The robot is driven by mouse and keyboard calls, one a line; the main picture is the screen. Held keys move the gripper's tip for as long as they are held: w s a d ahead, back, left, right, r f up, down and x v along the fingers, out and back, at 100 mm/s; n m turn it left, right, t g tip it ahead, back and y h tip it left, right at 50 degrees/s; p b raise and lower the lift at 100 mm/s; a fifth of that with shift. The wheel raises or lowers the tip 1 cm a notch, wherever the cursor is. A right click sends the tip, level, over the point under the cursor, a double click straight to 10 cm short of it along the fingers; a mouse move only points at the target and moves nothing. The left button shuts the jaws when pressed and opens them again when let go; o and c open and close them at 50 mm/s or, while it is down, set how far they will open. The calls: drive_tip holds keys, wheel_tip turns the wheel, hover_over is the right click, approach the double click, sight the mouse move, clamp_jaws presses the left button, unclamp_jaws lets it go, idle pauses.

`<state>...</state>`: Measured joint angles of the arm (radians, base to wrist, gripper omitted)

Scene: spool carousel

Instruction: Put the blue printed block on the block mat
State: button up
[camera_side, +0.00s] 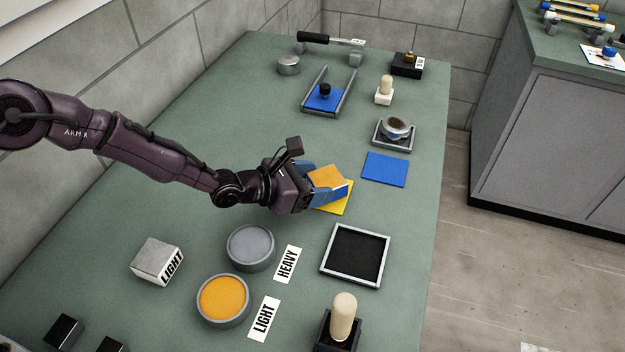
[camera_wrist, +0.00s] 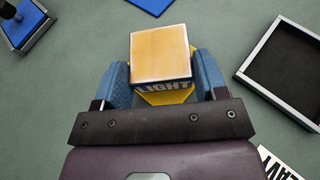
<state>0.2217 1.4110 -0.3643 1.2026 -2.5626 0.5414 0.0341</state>
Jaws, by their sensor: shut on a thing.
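My gripper (camera_side: 318,186) is shut on a block (camera_side: 327,175), one blue finger on each side of it. The block has an orange top and a bluish side face; in the wrist view (camera_wrist: 160,55) that near side reads LIGHT. In the side view the block looks tilted. A yellow mat (camera_side: 335,208) lies under the block, mostly hidden by it. I cannot tell whether block and mat touch. A blue mat (camera_side: 385,169) lies bare just behind and to the right. Neither mat is marked as the block mat.
A black tray with a pale rim (camera_side: 356,255) lies in front. A grey round dish (camera_side: 250,247), an orange round dish (camera_side: 223,298) and a grey LIGHT block (camera_side: 157,260) stand at the front left. A round-topped peg (camera_side: 343,318) is at the front edge.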

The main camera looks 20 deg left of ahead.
drive_tip(key=o, duration=1.2)
drive_tip(key=shift+f, duration=0.1)
drive_tip(key=shift+c, duration=0.2)
drive_tip(key=shift+r, duration=0.25)
drive_tip(key=v, duration=1.2)
